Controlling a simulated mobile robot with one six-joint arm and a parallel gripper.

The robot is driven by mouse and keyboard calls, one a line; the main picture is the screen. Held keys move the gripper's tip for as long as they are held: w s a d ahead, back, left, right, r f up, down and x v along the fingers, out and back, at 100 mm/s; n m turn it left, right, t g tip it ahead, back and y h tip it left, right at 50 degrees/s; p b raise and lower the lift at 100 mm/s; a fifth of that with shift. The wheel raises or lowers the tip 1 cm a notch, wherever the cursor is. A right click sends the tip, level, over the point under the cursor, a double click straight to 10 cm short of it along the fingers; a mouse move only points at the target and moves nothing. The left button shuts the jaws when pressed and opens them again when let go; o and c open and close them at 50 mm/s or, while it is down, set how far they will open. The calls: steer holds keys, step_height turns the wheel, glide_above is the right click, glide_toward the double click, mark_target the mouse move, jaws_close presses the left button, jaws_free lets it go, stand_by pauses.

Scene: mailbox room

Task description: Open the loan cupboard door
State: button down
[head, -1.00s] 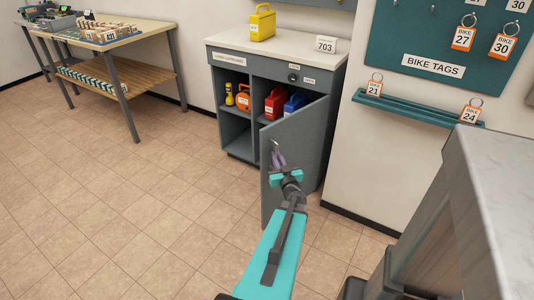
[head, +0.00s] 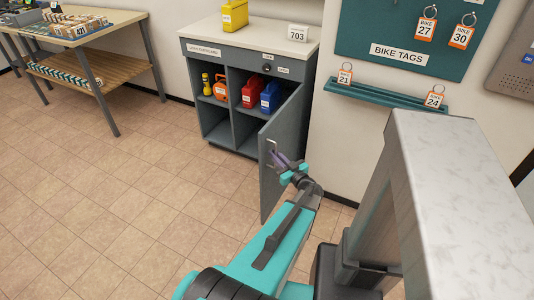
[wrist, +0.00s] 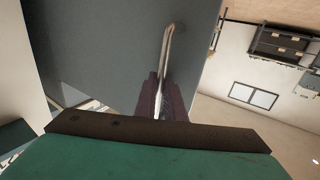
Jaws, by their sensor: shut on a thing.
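The loan cupboard (head: 200,48) is a grey cabinet with a pale top against the wall. Its door (head: 286,140) is hinged on the right and stands wide open, swung out into the room. In the wrist view the door (wrist: 110,45) fills much of the upper left. My gripper (head: 277,160) is shut on the door's metal handle, and the handle (wrist: 168,45) runs up from between the fingers in the wrist view. Inside the cupboard are a red case (head: 249,94), a blue case (head: 269,97), an orange item (head: 221,88) and a yellow torch-like item (head: 206,84).
A yellow case (head: 235,16) and a 703 sign (head: 297,33) stand on the cupboard top. A marble-topped counter (head: 470,190) is close at the right. A workbench (head: 85,45) stands at the back left. The tiled floor (head: 110,200) left of the door is clear.

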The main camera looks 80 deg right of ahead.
steer(key=s+n+p, duration=0.1)
steer(key=s+p, duration=0.1)
steer(key=s, duration=0.7)
steer(key=shift+s+r+t+y+p, duration=0.15)
steer(key=shift+t+y+p, duration=0.15)
steer(key=shift+t+y, duration=0.1)
steer(key=c, duration=1.8)
jaws_free()
steer(key=shift+c, duration=0.2)
steer(key=shift+a, duration=0.1)
steer(key=shift+a, duration=0.1)
